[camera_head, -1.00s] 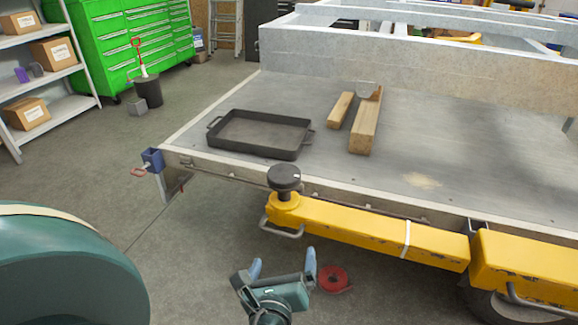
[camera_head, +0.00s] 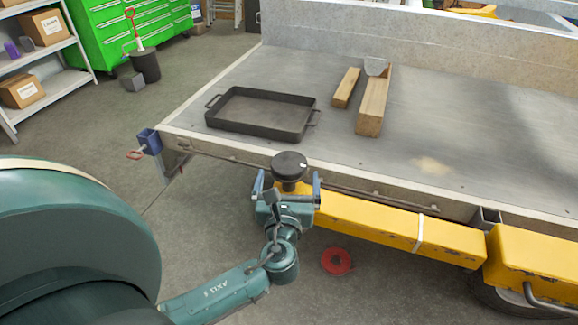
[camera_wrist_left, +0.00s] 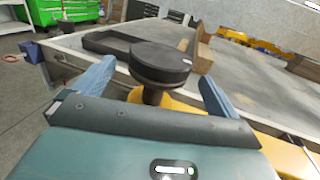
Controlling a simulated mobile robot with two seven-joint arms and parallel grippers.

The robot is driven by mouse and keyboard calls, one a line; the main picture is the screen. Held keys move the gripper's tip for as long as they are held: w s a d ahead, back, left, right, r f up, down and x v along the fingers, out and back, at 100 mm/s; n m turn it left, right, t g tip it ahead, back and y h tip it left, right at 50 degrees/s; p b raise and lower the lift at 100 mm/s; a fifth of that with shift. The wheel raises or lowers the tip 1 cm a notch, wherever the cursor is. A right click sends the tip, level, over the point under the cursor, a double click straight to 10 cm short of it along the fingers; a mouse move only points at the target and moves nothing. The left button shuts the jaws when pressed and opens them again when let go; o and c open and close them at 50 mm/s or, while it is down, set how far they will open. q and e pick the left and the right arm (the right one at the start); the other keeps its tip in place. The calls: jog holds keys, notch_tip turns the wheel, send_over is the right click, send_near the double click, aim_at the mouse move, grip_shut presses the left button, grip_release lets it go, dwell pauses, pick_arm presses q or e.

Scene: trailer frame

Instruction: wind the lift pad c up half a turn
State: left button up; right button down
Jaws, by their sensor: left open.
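The lift pad (camera_head: 289,162) is a black round disc on a short stem at the left end of the yellow lift arm (camera_head: 375,220). I see no letter on it. My left gripper (camera_head: 288,188) is open, with one blue finger on each side of the stem area, just below the disc in the head view. In the left wrist view the pad (camera_wrist_left: 160,63) stands ahead, between the two spread fingers (camera_wrist_left: 153,90). Neither finger visibly touches it. The yellow arm's end is largely hidden behind my gripper. My right gripper is not in view.
The trailer bed edge (camera_head: 235,156) runs just behind the pad. A black tray (camera_head: 262,133) and wooden blocks (camera_head: 372,108) lie on the bed. A blue bracket with a red handle (camera_head: 150,142) is at the bed's corner.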

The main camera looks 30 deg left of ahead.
aim_at(289, 169)
pick_arm(q)
jog(key=shift+x, duration=2.1)
jog(key=shift+c, duration=0.4)
jog(key=c, duration=0.9)
